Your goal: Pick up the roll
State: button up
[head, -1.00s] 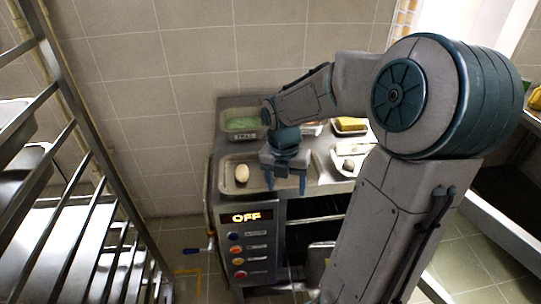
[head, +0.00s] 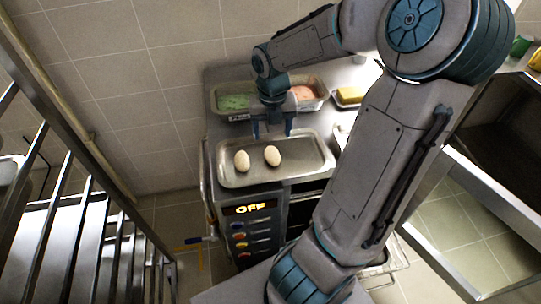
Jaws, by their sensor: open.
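Two pale, oval rolls lie side by side on a metal tray (head: 312,160) on the counter. The left roll (head: 241,161) is near the tray's left end. The right roll (head: 272,156) lies a short gap from it, nearer the tray's middle. My gripper (head: 272,134) points down with its two fingers apart and nothing between them. In the picture it is just above the right roll, over the tray's back edge. I cannot tell its exact height. Both rolls are in full view.
Behind the tray stand a pan with green food (head: 234,102) and pink food (head: 303,92), and a yellow block (head: 350,95) to their right. A display reading OFF (head: 250,208) is on the front below. A metal rack (head: 85,235) stands at left.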

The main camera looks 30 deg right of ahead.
aim_at(272, 152)
notch_tip(272, 152, down, 9)
jog(key=shift+r+b, duration=0.1)
jog(key=shift+b, duration=1.05)
jog(key=c, duration=1.1)
